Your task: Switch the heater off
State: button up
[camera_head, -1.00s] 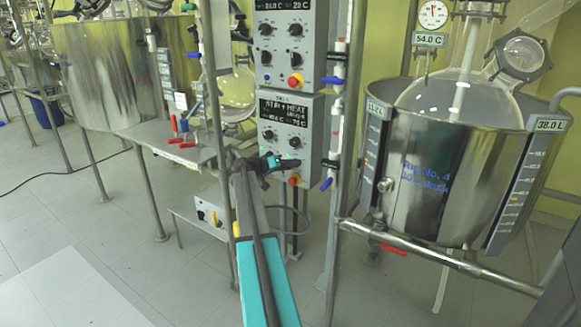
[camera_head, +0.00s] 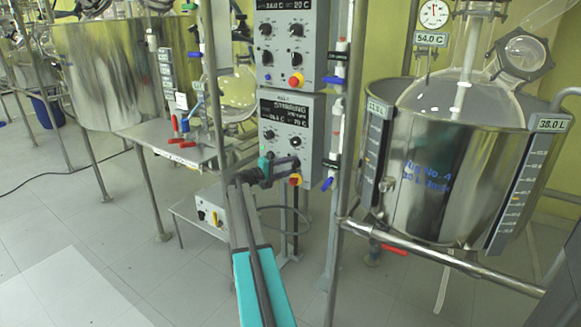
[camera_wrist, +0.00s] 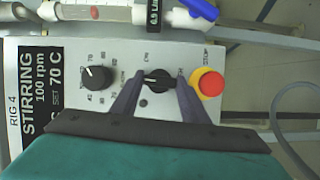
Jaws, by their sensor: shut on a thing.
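The lower grey control box (camera_head: 290,118), marked RIG 4 in the wrist view (camera_wrist: 70,60), has a display (camera_wrist: 40,92) reading STIRRING, 100 rpm, set 70 C. My gripper (camera_wrist: 160,80) is shut on the black selector knob (camera_wrist: 157,78) of this box, one finger on each side. In the head view my gripper (camera_head: 283,168) is at the box's lower front, hiding the knob. A black setting dial (camera_wrist: 96,77) sits left of the gripped knob in the wrist view. A red stop button on a yellow ring (camera_wrist: 210,84) is close to the right finger.
A similar control box (camera_head: 287,45) is above. A steel vessel (camera_head: 425,185) labelled Rig No. 4 stands right, behind a pipe frame (camera_head: 440,256). A blue-handled valve (camera_wrist: 200,9) is close above the panel in the wrist view. A low shelf (camera_head: 190,212) is left.

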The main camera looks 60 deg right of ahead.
jog(key=shift+f+n, duration=0.1)
jog(key=shift+n, duration=0.4)
jog(key=o, duration=1.1)
jog(key=shift+c, duration=0.2)
jog(key=shift+a, duration=0.1)
jog(key=v, duration=1.3)
jog(key=shift+w+a+f+p, duration=0.2)
jog(key=shift+a+f+p, duration=0.1)
